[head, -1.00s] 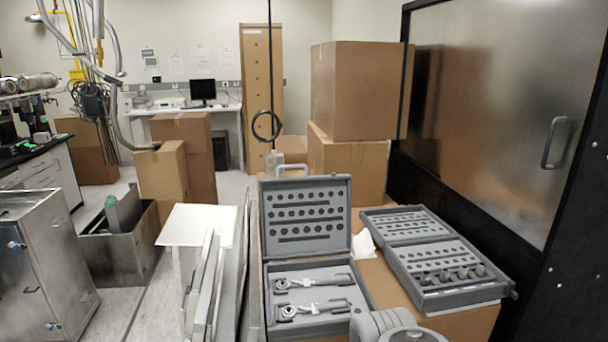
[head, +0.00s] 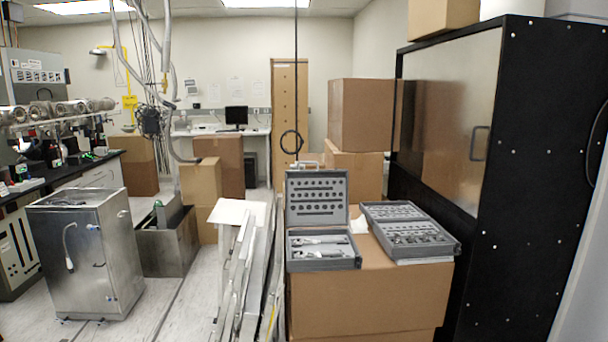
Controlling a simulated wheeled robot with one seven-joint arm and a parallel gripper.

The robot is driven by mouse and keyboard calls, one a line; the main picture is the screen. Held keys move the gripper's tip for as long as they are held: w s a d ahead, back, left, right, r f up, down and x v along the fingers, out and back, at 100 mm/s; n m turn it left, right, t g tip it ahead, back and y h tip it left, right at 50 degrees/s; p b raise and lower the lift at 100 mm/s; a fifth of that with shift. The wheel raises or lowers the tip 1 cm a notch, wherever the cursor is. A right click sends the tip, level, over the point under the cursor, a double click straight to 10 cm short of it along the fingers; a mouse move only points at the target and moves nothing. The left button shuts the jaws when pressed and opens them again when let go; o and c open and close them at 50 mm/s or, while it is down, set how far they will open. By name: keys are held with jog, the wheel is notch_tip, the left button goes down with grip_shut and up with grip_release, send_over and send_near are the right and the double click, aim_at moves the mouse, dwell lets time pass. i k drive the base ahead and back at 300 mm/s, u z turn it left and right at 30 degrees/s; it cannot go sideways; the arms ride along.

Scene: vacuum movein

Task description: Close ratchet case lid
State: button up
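The grey ratchet case (head: 322,265) stands on a cardboard box in the head view. Its lid (head: 317,199) is open and upright, with rows of dark holes on its inner face. Two ratchets (head: 318,243) lie in the base of the case. A second grey case (head: 410,230) lies open and flat just to its right, with several sockets in its near half. My gripper is not in view.
The cases rest on a cardboard box (head: 365,300). A black cabinet (head: 500,200) with a metal door stands close on the right. Leaning panels (head: 248,275) stand to the left. A steel cabinet (head: 90,255) stands farther left, with floor between.

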aim_at(317, 199)
jog(key=k, duration=0.3)
jog(key=u, duration=1.6)
jog(key=i, duration=4.55)
jog(key=z, duration=3.15)
